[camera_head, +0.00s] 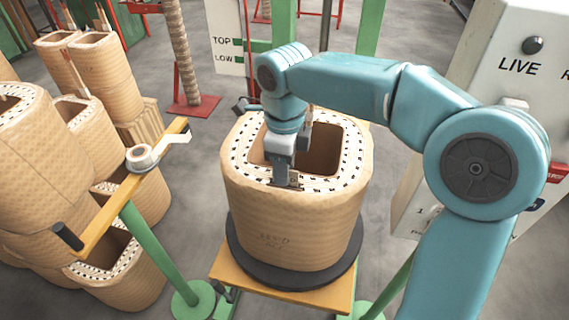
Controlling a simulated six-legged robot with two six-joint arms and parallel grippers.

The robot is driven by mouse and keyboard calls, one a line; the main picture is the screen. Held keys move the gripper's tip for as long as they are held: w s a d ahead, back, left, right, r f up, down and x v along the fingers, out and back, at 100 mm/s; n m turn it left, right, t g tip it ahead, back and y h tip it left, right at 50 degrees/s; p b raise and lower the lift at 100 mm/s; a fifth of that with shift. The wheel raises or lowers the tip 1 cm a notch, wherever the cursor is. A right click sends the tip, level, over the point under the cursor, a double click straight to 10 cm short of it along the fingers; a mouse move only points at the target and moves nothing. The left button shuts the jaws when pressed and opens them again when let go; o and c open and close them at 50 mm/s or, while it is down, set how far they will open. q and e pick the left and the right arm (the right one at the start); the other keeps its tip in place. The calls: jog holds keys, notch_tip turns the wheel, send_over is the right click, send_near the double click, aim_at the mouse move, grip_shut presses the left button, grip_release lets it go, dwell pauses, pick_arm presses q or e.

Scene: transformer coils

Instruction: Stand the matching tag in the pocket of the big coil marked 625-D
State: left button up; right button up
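The big wound coil (290,235) stands upright in the middle, tan, with a square opening and a white rim with black marks. Faint writing on its front is too blurred to read, so I cannot confirm 625-D. My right gripper (287,181) reaches down at the front inner rim of this coil, its fingers at the rim. The fingertips are small and dark there, and I cannot tell whether they are open or hold anything. I cannot make out a tag or the pocket. My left gripper is not in view.
The coil rests on a black turntable (240,262) over a yellow platform (338,299). A yellow bar (98,215) on a green post bears a tape roll (142,157) at left. Several coils stand behind it. A white LIVE cabinet (492,60) stands at right.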

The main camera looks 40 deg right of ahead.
jog(key=shift+r, duration=0.1)
notch_tip(320, 180, up, 16)
jog(key=p, duration=0.4)
dwell(0.7)
